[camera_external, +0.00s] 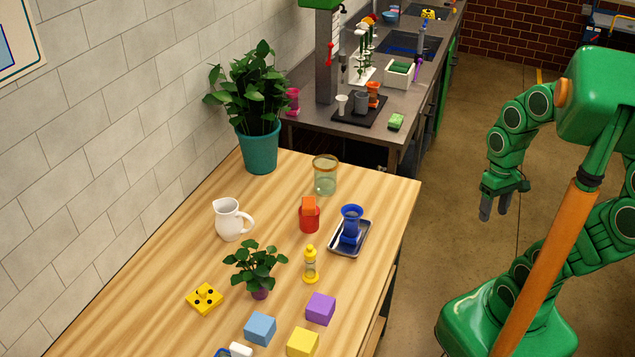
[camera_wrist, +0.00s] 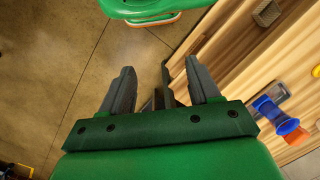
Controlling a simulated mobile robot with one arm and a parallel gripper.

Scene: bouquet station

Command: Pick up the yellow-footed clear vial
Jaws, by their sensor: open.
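A small clear vial with a yellow foot and a yellow top (camera_external: 310,265) stands upright on the wooden table (camera_external: 170,275), left of the purple cube's far side and in front of the blue vase's tray. My gripper (camera_external: 494,206) hangs over the floor to the right of the table, well apart from the vial. In the wrist view my gripper (camera_wrist: 158,78) has its fingers spread, with nothing between them. A yellow bit at the right edge of the wrist view is cut off; I cannot tell whether it is the vial.
Close to the vial are a potted plant (camera_external: 257,266), a purple cube (camera_external: 320,308), and a blue vase (camera_external: 351,222) on a metal tray (camera_external: 335,248). Blue (camera_external: 260,328) and yellow (camera_external: 303,342) cubes are nearer.

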